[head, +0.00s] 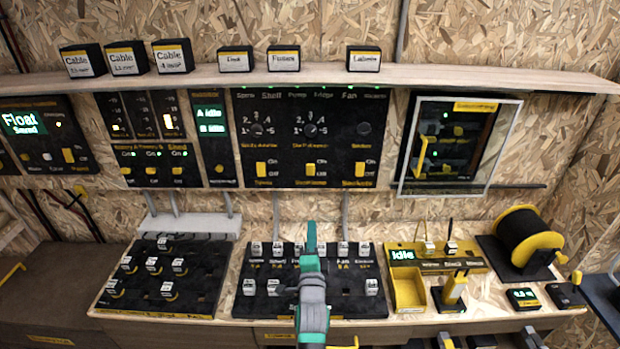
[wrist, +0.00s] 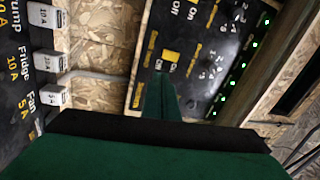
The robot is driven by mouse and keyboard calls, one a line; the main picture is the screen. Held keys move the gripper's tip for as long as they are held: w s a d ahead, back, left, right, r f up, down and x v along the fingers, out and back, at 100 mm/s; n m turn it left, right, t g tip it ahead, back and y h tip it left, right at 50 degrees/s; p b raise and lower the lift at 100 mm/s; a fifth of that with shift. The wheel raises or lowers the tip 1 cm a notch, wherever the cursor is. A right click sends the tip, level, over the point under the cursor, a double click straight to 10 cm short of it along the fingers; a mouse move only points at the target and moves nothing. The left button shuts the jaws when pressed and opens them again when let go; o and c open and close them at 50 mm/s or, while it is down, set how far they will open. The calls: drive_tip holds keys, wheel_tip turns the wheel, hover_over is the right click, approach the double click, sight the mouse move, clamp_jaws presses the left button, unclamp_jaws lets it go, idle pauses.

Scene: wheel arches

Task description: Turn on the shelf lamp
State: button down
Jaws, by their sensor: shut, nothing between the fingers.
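A dark switch panel (head: 284,140) on the back wall has "Shelf" and "Fan" among its top labels, two dials and several yellow rocker switches along its lower part. The lower left rocker (head: 261,169) and the middle rocker (head: 310,170) are beside On/Off words. My gripper (head: 311,235) is shut and empty, below the middle rocker in the picture. In the wrist view, my gripper's fingertips (wrist: 160,82) point at a yellow rocker (wrist: 170,58), with a small gap apparent; contact cannot be told. Which switch serves the shelf lamp is not readable, and no lamp is clearly visible.
A sloped fuse board (head: 350,290) with white fuses lies under my gripper. A glass-doored box (head: 500,150) is on the right. A wooden shelf (head: 310,78) with small labelled boxes runs above. A cable spool (head: 525,235) stands at the right.

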sight(310, 168)
drive_tip(key=w+r+m, duration=0.1)
drive_tip(key=w+r, duration=0.3)
drive_tip(key=r, duration=0.1)
drive_tip(key=shift+w+a+m, duration=0.2)
drive_tip(key=shift+a+m, duration=0.05)
drive_tip(key=shift+m, duration=0.05)
drive_tip(key=w, duration=0.4)
drive_tip(key=w+r, duration=0.1)
drive_tip(key=w, duration=0.4)
drive_tip(key=w+r, duration=0.1)
drive_tip(key=w, duration=0.3)
drive_tip(key=shift+w+r, duration=0.25)
drive_tip(key=shift+w, duration=0.1)
